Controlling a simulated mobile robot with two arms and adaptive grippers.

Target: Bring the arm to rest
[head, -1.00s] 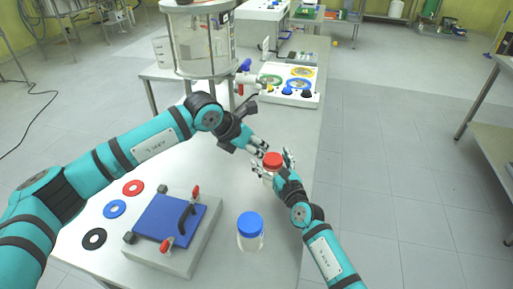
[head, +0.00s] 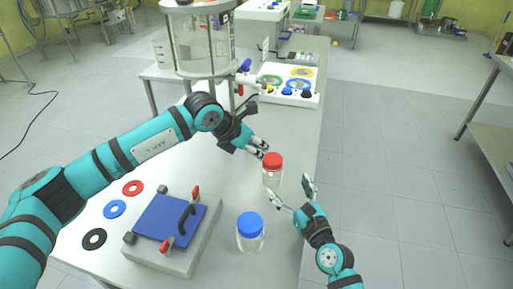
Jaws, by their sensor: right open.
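My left gripper (head: 262,151) is over the table, just up and left of a clear jar with a red lid (head: 272,161). I cannot tell whether its fingers are open or shut. The red-lidded jar stands upright on the table. My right gripper (head: 291,185) is open and empty, below and right of that jar, with its fingers spread and apart from it. The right arm comes in from the bottom edge, near the table's right edge.
A clear jar with a blue lid (head: 250,233) stands nearer. Left of it is a grey box with a blue plate (head: 168,219) and red clamps. Red, blue and black rings lie at the left. A glass reactor (head: 204,45) and a white panel (head: 290,85) stand farther back.

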